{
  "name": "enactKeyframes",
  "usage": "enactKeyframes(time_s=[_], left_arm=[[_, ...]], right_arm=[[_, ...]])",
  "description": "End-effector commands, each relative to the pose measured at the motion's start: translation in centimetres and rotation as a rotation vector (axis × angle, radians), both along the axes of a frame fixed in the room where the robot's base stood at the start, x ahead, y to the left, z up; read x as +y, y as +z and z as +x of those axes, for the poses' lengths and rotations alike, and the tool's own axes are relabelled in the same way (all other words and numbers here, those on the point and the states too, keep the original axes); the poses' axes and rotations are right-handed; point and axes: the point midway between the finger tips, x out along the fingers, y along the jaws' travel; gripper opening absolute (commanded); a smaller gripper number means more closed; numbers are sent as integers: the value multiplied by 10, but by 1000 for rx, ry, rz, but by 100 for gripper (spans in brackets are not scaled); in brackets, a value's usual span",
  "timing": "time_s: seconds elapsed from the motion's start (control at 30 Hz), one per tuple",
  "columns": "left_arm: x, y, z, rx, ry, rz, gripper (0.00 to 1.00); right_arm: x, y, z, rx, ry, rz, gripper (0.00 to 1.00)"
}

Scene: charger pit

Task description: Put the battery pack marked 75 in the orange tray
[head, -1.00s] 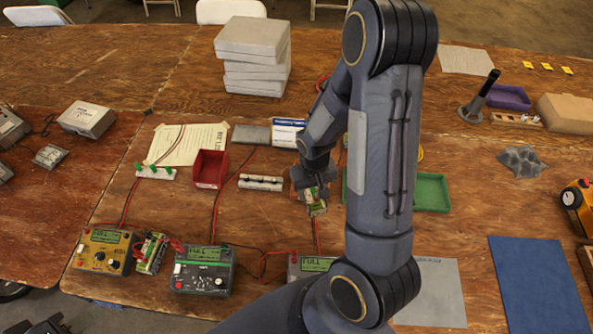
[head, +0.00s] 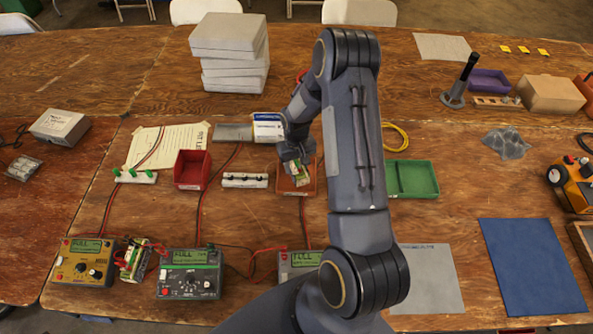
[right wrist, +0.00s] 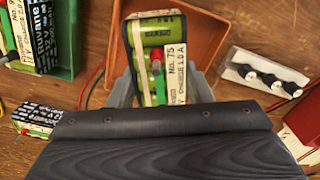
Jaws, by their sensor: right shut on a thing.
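The battery pack marked 75 (right wrist: 157,58), green and cream with a red part, is between the jaws of my right gripper (right wrist: 155,92). In the head view the pack (head: 301,178) shows under my right gripper (head: 294,165), within the outline of the orange tray (head: 284,190). In the right wrist view the tray's rim (right wrist: 118,45) shows on both sides of the pack. I cannot tell whether the pack touches the tray floor. My left gripper is not in view.
A green tray (head: 428,181) stands right of my arm. In the wrist view, dark packs (right wrist: 42,30) are at the green tray, and another pack (right wrist: 40,122) is nearby. A white holder (head: 245,180) and red bin (head: 191,169) are left of the orange tray. Chargers (head: 190,273) line the front.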

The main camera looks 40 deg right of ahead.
Motion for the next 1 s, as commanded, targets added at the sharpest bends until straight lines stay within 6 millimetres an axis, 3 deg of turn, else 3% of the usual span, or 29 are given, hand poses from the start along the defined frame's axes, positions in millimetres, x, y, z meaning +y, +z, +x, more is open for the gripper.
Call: enactKeyframes(time_s=[0.1, 0.2, 0.6, 0.63, 0.8, 1.0], left_arm=[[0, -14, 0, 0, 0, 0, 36], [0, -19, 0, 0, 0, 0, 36], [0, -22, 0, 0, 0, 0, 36], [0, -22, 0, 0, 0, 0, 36], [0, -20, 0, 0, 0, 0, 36], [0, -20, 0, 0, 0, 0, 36]], right_arm=[[-1, -23, 1, 1, -1, 0, 0], [-1, -33, 2, -1, 0, 0, 0], [-1, -36, 2, -2, 0, -1, 0], [-1, -36, 1, 0, 0, 0, 47], [-1, -35, 1, 0, 0, 0, 67], [-1, -35, 1, 0, 0, 0, 67]])
